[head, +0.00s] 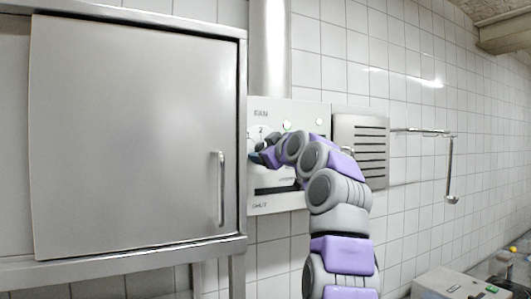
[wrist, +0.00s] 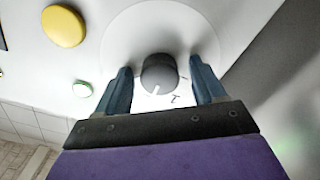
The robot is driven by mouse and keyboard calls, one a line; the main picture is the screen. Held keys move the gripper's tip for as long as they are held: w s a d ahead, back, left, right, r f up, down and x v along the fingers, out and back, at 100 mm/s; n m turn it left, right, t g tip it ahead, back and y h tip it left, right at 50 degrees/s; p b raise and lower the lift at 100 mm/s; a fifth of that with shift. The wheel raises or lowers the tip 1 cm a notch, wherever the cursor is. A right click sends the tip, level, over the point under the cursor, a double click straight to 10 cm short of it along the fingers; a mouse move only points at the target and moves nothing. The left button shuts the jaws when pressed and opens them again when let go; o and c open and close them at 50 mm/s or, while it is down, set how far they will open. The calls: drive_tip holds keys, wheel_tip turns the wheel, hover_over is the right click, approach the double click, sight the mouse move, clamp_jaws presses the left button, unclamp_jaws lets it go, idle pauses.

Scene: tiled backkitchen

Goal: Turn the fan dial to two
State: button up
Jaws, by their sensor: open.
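The fan control panel (head: 290,112) is a white box on the tiled wall in the head view, marked FAN at its top. In the head view my gripper (head: 256,158) is at the panel's left part and hides most of the dial. In the wrist view the fan dial (wrist: 159,72) is a dark round knob with a white pointer line, on a pale round plate. My gripper (wrist: 160,77) is open, with one blue finger on each side of the dial. Gaps show between both fingers and the knob. The numeral near the pointer is hard to read.
A yellow button (wrist: 63,26) and a green-white button (wrist: 82,89) sit left of the dial in the wrist view. A steel cabinet (head: 130,130) with a vertical handle (head: 221,188) stands close at left. A slotted vent box (head: 360,150) and a rail (head: 420,132) with a ladle are at right.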

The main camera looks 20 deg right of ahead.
drive_tip(key=shift+s, duration=0.1)
drive_tip(key=s+b, duration=0.6)
drive_tip(key=s, duration=1.1)
drive_tip(key=shift+d, duration=0.4)
